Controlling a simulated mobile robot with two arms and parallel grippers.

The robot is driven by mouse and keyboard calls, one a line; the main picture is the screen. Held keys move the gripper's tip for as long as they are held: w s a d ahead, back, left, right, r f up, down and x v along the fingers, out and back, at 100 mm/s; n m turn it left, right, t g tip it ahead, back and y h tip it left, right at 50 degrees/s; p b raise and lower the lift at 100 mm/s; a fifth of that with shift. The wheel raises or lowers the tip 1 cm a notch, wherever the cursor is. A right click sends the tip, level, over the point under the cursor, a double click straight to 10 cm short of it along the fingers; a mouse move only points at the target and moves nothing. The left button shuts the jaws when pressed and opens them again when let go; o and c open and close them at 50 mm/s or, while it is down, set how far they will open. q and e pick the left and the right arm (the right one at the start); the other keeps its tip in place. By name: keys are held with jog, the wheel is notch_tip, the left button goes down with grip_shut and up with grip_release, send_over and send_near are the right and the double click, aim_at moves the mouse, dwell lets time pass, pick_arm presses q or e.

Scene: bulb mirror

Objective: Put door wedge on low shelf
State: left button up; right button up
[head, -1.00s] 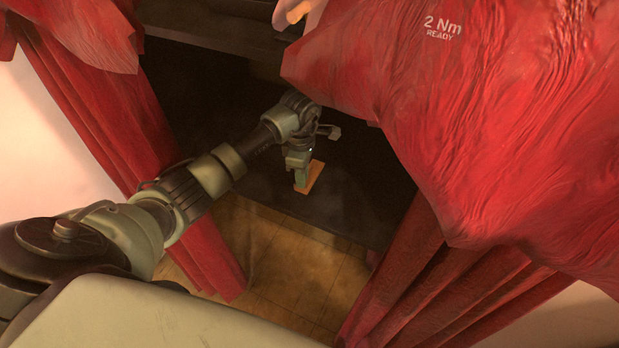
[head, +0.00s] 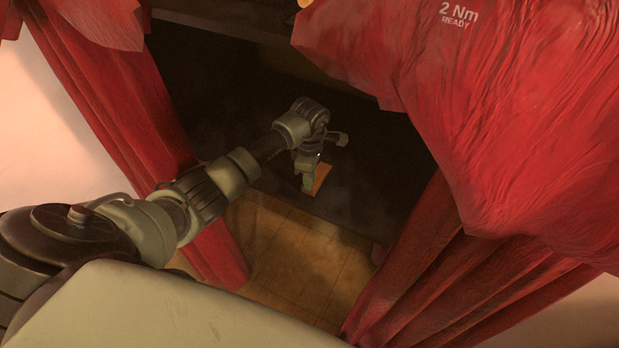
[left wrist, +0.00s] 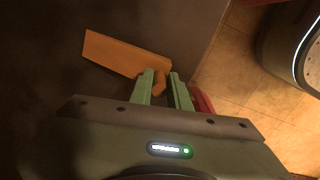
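The orange door wedge (head: 322,177) is at my left gripper (head: 308,184), over the dark low shelf (head: 350,205) and near its front edge. In the left wrist view, the wedge (left wrist: 122,54) extends up and left from the fingers. One end of it shows between the two green fingertips (left wrist: 162,77), which are a small gap apart. The left finger covers part of the wedge. The gripper looks shut on this end. I cannot tell whether the wedge's underside touches the shelf. My right gripper is not in view.
Red curtains hang on the left (head: 120,130) and right (head: 440,270) of the opening. A large red cloth (head: 500,110) covers the upper right. Tan floor tiles (head: 290,265) show below the shelf edge. The dark surface right of the wedge is bare.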

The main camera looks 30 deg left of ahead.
pick_arm(q)
jog(key=o, duration=0.3)
